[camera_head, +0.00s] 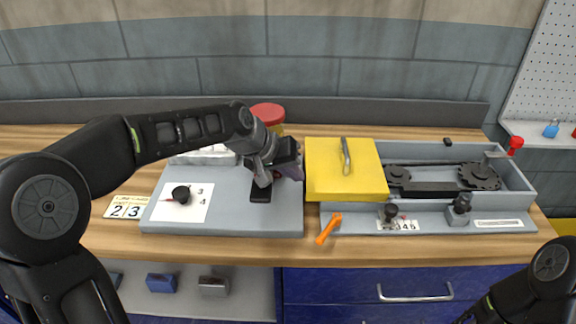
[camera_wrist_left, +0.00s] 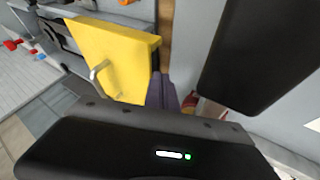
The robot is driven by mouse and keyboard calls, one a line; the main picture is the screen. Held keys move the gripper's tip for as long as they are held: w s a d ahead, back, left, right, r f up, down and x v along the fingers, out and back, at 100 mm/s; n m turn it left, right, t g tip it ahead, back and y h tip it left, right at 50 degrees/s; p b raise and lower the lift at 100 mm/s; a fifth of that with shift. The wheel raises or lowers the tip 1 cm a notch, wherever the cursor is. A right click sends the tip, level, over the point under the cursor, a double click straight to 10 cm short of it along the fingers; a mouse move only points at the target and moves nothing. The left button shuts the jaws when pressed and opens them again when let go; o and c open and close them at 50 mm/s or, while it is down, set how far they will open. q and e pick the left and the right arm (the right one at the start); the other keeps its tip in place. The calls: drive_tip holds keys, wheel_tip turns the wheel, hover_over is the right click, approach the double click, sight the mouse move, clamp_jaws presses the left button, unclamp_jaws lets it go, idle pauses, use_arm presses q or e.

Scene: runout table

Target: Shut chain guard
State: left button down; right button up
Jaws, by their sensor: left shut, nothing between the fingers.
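The yellow chain guard (camera_head: 335,180) with a grey bar handle (camera_head: 346,156) sits over the left end of the grey chain housing (camera_head: 520,178). The chain and sprockets (camera_head: 478,177) to its right are exposed. My left gripper (camera_head: 292,168) is shut and empty, just left of the guard's left edge. In the left wrist view the guard (camera_wrist_left: 115,55) shows with its handle, and the purple fingertips (camera_wrist_left: 162,92) are close beside its edge. I cannot tell whether they touch it. My right gripper is out of view; only part of my right arm shows at the lower right.
A red-topped object (camera_head: 267,113) stands behind my gripper. An orange piece (camera_head: 328,229) lies at the front of the guard. Small fittings (camera_head: 461,204) line the housing's front.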

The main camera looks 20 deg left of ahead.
sight(385, 180)
use_arm(q)
drive_tip(key=shift+w+d, duration=0.1)
idle(0.3)
drive_tip(key=w+d, duration=0.1)
drive_tip(key=d, duration=0.5)
drive_tip(key=w+d+p, duration=0.1)
drive_tip(key=w+d, duration=0.1)
drive_tip(key=d, duration=0.5)
drive_tip(key=w+d+p, duration=0.1)
drive_tip(key=w+d, duration=0.1)
drive_tip(key=d, duration=0.5)
drive_tip(key=shift+d, duration=0.2)
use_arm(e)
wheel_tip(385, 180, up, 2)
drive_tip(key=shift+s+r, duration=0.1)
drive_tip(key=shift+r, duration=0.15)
use_arm(q)
drive_tip(key=shift+r, duration=0.1)
